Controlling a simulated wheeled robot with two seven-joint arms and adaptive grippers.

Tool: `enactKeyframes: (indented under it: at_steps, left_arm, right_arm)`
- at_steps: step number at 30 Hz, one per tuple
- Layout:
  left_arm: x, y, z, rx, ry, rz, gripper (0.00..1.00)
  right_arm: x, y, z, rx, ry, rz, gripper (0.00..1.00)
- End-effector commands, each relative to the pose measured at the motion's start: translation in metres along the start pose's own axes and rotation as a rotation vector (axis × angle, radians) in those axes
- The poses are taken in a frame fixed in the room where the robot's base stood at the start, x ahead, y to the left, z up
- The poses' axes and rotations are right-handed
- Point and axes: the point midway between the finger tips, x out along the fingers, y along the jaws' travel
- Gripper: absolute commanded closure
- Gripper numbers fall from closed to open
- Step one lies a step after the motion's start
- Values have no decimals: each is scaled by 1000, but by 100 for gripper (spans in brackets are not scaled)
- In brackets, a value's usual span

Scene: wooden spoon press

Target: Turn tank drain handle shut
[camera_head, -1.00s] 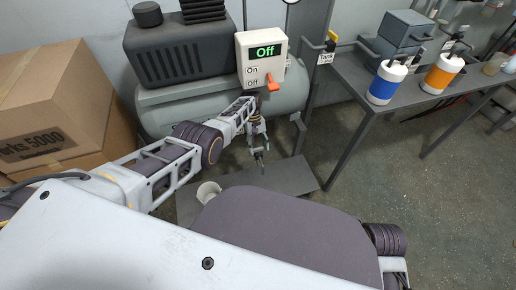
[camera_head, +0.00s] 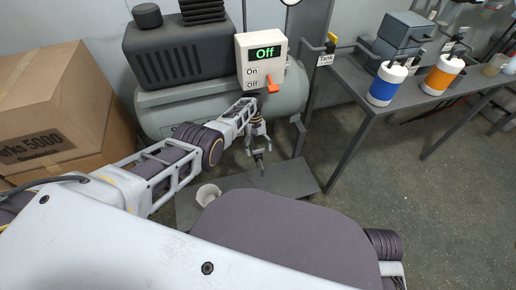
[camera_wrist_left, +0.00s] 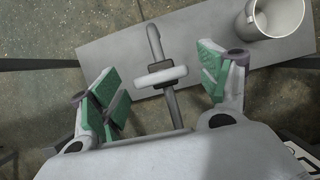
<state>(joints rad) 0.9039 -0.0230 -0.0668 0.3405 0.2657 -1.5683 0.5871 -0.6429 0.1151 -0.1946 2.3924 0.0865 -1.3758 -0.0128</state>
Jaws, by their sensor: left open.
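The grey air tank (camera_head: 225,108) lies at the back in the head view. In the left wrist view, a thin grey drain pipe (camera_wrist_left: 153,45) with a bent end carries a pale handle (camera_wrist_left: 160,77) that lies across it. My left gripper (camera_wrist_left: 158,88) is open, its green-padded fingers on either side of the handle, with gaps on both sides. In the head view, my left gripper (camera_head: 259,146) is below the tank's front, above a grey plate; the handle is too small to make out clearly there. My right gripper is out of view.
A white cup (camera_head: 207,193) stands on the grey floor plate (camera_head: 290,180); it also shows in the left wrist view (camera_wrist_left: 272,17). A control box (camera_head: 262,62) reading "Off" sits above the tank. Cardboard boxes (camera_head: 60,110) stand left, a workbench (camera_head: 350,85) right.

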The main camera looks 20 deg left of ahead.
Motion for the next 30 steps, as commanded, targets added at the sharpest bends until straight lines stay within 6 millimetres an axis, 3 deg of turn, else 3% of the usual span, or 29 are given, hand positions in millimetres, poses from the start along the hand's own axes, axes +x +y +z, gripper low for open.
enactKeyframes:
  at_steps: [17, 30]
  left_arm:
    - [0, 0, 0, -18, 0, 8, 23]
    - [-2, -1, 1, -178, -1, 74, 23]
  right_arm:
    - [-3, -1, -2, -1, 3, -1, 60]
    - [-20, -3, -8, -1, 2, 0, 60]
